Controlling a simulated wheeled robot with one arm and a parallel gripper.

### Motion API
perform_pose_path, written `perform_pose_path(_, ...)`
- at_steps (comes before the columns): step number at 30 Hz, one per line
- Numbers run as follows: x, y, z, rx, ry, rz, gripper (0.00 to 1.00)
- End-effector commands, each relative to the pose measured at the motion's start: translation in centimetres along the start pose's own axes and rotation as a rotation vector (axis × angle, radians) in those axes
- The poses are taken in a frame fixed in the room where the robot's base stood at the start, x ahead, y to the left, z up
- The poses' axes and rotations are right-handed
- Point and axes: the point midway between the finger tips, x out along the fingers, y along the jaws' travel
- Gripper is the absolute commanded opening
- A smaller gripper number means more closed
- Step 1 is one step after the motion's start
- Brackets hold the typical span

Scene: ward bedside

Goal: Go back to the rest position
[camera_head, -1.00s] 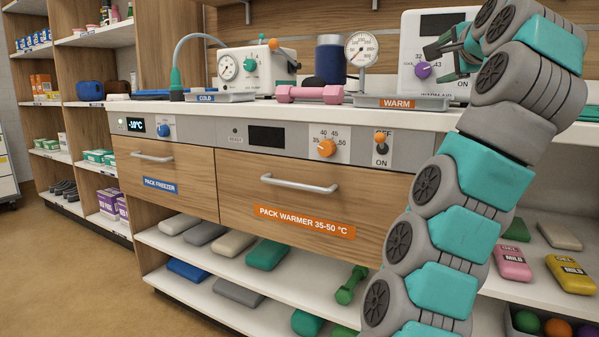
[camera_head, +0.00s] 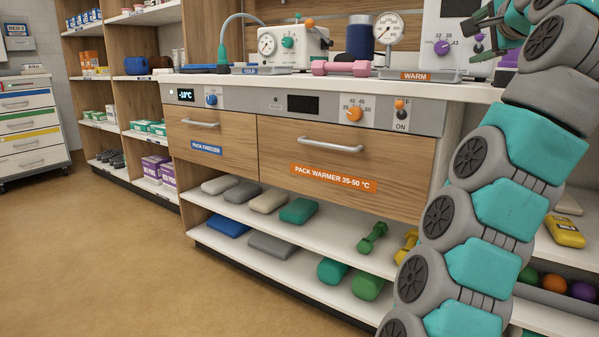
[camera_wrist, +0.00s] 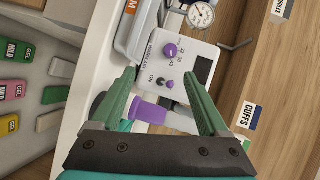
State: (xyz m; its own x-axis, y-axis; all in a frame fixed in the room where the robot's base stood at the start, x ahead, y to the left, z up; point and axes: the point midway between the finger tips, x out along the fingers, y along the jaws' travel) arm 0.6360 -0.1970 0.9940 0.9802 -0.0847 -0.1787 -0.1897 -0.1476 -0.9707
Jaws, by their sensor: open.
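My gripper (camera_head: 486,30) is at the upper right of the head view, raised above the right end of the white counter and partly cut off by my arm. In the wrist view its two green fingers (camera_wrist: 165,100) are spread apart with nothing gripped between them. Beyond them is a white control unit (camera_wrist: 185,62) with purple knobs. A purple and white item (camera_wrist: 150,112) shows behind the fingers; whether it touches them I cannot tell.
The counter carries a cold tray (camera_head: 260,70), a pink dumbbell (camera_head: 341,68) and a warm tray (camera_head: 418,75). The freezer drawer (camera_head: 212,138) and warmer drawer (camera_head: 345,165) are shut. Packs and dumbbells lie on lower shelves. Floor (camera_head: 100,250) is clear at left.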

Motion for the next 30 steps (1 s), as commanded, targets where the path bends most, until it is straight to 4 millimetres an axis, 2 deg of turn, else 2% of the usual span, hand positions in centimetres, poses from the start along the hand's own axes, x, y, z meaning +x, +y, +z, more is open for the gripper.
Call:
perform_pose_path(7,1.2,0.6,1.7,-0.054,-0.069,0.048,0.78)
perform_pose_path(14,2.4,1.6,4.7,-0.147,-0.171,0.113,0.78)
perform_pose_path(22,2.8,5.3,11.4,-0.339,-0.360,0.231,0.78)
perform_pose_path(26,2.0,7.5,14.7,-0.440,-0.444,0.280,0.78)
perform_pose_path(30,0.5,10.7,18.1,-0.548,-0.535,0.337,0.78)
